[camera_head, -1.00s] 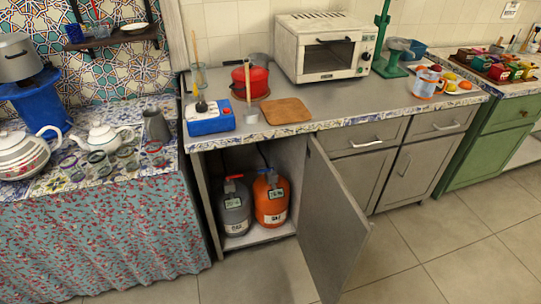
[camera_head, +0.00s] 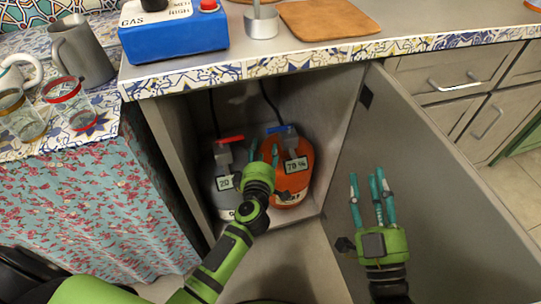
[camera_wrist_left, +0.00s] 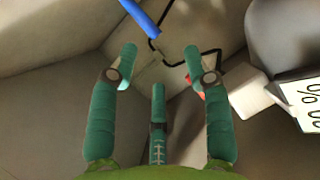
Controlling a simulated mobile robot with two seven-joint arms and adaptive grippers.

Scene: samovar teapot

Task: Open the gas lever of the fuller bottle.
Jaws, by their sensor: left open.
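Two gas bottles stand in the open cabinet. The grey bottle (camera_head: 222,193) has a red lever (camera_head: 230,139) and a label reading about 20. The orange bottle (camera_head: 297,185) has a blue lever (camera_head: 282,129) and a 70 % label (camera_head: 296,165). My left gripper (camera_head: 263,150) is open in front of the orange bottle, close below and left of its blue lever. In the left wrist view, the blue lever (camera_wrist_left: 140,17) lies beyond my open left fingers (camera_wrist_left: 160,58); no contact shows. My right gripper (camera_head: 367,180) is open and empty before the cabinet door.
The cabinet door (camera_head: 430,200) stands open at the right. The countertop edge (camera_head: 250,68) overhangs the bottles. A blue gas box (camera_head: 172,36) and a wooden board (camera_head: 328,20) lie on top. Glasses (camera_head: 72,105) stand on the left table.

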